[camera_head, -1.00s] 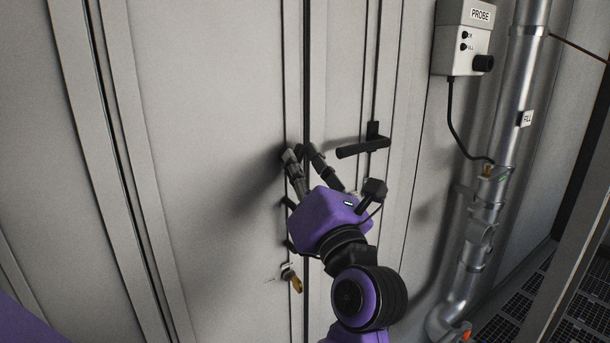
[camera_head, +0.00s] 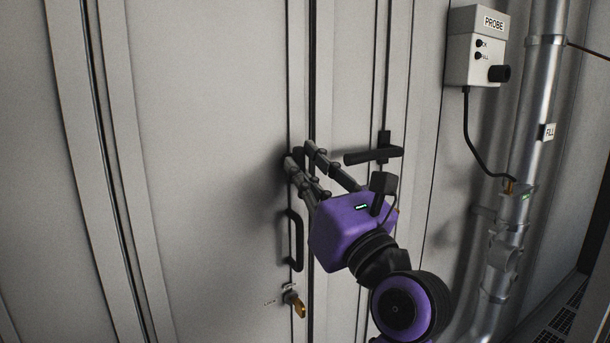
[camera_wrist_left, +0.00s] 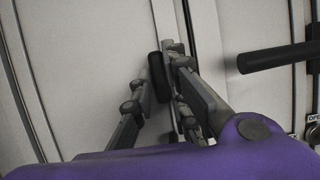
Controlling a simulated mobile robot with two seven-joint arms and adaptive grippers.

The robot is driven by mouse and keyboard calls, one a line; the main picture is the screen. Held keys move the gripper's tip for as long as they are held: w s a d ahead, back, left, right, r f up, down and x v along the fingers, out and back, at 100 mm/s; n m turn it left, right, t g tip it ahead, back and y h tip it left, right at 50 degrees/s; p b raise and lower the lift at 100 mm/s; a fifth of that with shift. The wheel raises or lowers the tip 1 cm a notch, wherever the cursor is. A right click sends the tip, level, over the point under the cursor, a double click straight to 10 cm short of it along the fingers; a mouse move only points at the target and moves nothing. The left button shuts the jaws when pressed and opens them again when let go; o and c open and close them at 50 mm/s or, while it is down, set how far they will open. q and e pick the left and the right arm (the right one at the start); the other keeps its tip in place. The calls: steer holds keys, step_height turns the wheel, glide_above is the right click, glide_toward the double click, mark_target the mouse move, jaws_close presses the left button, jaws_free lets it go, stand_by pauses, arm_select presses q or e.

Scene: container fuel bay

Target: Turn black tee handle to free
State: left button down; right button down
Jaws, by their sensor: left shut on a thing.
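The black tee handle (camera_wrist_left: 158,77) is a short dark bar on the pale grey door. In the left wrist view it stands nearly upright between the fingers. My left gripper (camera_head: 299,154) comes up from the lower right, with its fingertips at the door beside the seam. It is shut on the tee handle; in the head view the fingers mostly hide the handle. The fingers also show in the left wrist view (camera_wrist_left: 163,85). My right gripper is not in view.
A black lever handle (camera_head: 373,156) juts out just right of the gripper. Below it on the door are a black pull handle (camera_head: 296,240) and a lock with a brass key (camera_head: 299,306). The probe box (camera_head: 476,45) and a metal pipe (camera_head: 538,110) are at the right.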

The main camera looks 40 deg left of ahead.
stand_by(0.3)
arm_select(q)
steer(key=c, duration=1.7)
jaws_free()
steer(key=shift+s+d+f, duration=0.1)
steer(key=shift+d+f, duration=0.15)
steer(key=shift+d, duration=0.15)
steer(key=v, duration=1.1)
steer(key=shift+s+r, duration=0.1)
